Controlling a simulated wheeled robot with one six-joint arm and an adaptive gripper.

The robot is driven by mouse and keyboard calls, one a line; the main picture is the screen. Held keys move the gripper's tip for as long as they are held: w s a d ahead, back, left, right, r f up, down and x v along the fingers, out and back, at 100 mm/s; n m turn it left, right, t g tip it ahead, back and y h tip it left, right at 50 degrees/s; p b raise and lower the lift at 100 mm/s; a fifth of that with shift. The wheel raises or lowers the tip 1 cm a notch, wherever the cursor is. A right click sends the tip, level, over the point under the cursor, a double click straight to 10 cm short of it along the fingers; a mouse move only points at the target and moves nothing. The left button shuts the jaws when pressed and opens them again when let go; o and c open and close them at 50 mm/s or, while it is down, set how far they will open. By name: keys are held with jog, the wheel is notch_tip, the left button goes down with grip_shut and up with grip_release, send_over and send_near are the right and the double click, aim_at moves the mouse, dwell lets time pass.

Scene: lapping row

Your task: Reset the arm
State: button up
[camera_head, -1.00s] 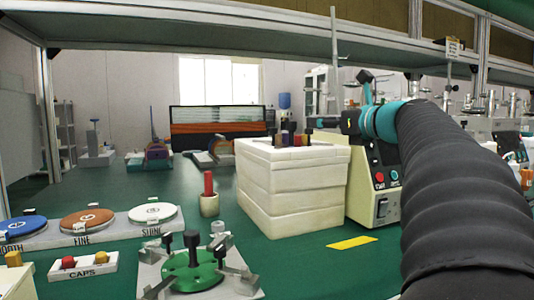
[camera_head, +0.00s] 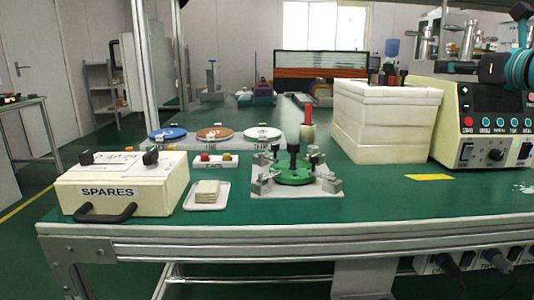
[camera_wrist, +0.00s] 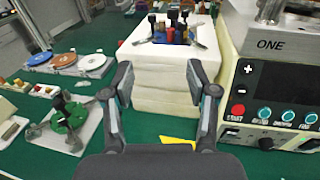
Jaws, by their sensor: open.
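My gripper (camera_wrist: 160,105) is open and empty in the wrist view. Its two fingers stand apart, in front of the stack of white blocks (camera_wrist: 150,65), with nothing between them but the view of the stack and green bench. In the head view part of my arm shows at the top right, beside the cream machine (camera_head: 488,92). The fingertips are hard to make out there. The same machine, marked ONE, stands right of my gripper in the wrist view (camera_wrist: 275,75).
A green fixture (camera_head: 296,178) on a pale plate and a white stack (camera_head: 385,120) stand on the green bench. Left are a SPARES case (camera_head: 115,190), a small tray (camera_head: 206,197) and blue, brown and white discs (camera_head: 215,134). Bare bench lies around the yellow mark (camera_head: 429,177).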

jog(key=s+a+f+n+g+p, duration=0.1)
jog(key=s+a+f+n+g, duration=0.1)
jog(key=a+f+n, duration=0.3)
jog(key=s+a+f+n+g+p, duration=0.1)
jog(key=s+a+f+n+g, duration=0.2)
jog(key=a+f, duration=0.4)
jog(key=s+a+f+n+g+p, duration=0.1)
jog(key=s+a+f+n+g, duration=0.1)
jog(key=s+a+f+n, duration=0.3)
jog(key=shift+a+f+n, duration=0.35)
jog(key=shift+a+n, duration=0.25)
jog(key=shift+n, duration=0.1)
jog(key=shift+a+f+n, duration=0.35)
jog(key=shift+a+n, duration=0.25)
jog(key=shift+n, duration=0.1)
jog(key=s+a+f+n+g+h+p, duration=0.2)
jog(key=s+a+f+n+g+h, duration=0.1)
jog(key=s+f+n, duration=1.3)
jog(key=shift+s+f+n+g+h, duration=0.2)
jog(key=shift+f+n+g+h, duration=0.3)
jog(key=shift+n+g, duration=0.25)
